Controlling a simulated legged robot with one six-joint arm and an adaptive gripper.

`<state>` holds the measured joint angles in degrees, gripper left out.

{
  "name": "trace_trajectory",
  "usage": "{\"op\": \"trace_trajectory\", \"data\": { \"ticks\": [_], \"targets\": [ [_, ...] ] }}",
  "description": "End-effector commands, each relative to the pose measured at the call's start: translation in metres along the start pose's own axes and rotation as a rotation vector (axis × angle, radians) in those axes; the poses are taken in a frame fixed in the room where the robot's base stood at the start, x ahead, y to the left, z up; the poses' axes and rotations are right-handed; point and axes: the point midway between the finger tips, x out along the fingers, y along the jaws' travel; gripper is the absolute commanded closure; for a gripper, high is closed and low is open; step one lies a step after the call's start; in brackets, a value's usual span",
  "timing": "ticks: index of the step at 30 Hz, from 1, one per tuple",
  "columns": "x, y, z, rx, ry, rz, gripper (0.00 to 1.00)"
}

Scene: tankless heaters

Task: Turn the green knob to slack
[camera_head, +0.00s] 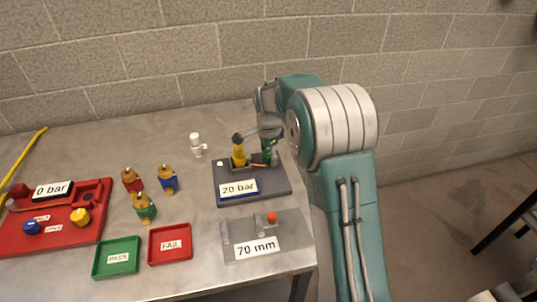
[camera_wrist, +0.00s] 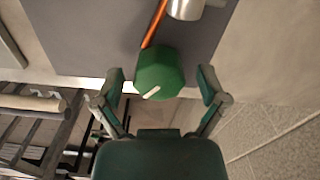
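The green knob (camera_wrist: 160,73) shows in the wrist view as a faceted cap with a white pointer line. It lies between and just ahead of the fingertips of my gripper (camera_wrist: 164,84). The fingers are spread, with a visible gap on each side of the knob. In the head view the green knob (camera_head: 267,152) is partly hidden under my gripper (camera_head: 266,135), on the dark plate (camera_head: 228,169) labelled "20 bar". No slack marking can be read in either view.
A yellow fitting with a dark top (camera_head: 239,152) stands just left of the knob on the plate. Left are several coloured valves (camera_head: 143,207), a red "0 bar" station (camera_head: 85,240), green (camera_head: 118,272) and red trays (camera_head: 170,259). A grey "70 mm" plate (camera_head: 290,228) lies in front.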

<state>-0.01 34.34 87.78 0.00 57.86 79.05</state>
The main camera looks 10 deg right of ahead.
Motion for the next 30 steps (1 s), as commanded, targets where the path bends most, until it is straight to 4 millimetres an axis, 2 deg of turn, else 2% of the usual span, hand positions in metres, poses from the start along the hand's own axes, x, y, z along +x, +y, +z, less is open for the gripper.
{"op": "trace_trajectory", "data": {
  "ticks": [1, 2, 3, 5, 19, 30],
  "targets": [
    [-0.0002, -0.0001, 0.0000, 0.000, 0.000, 0.000, 0.34],
    [-0.0002, -0.0001, 0.0000, 0.000, 0.000, 0.000, 0.48],
    [-0.0003, -0.0001, 0.0000, 0.000, 0.000, 0.000, 0.66],
    [-0.0002, -0.0002, 0.0000, 0.000, 0.000, 0.000, 0.90],
    [0.0006, -0.0013, -0.0001, -0.057, 0.000, -0.002, 0.90],
    [0.0007, -0.0016, -0.0001, -0.332, 0.001, -0.003, 0.90]
  ]
}}
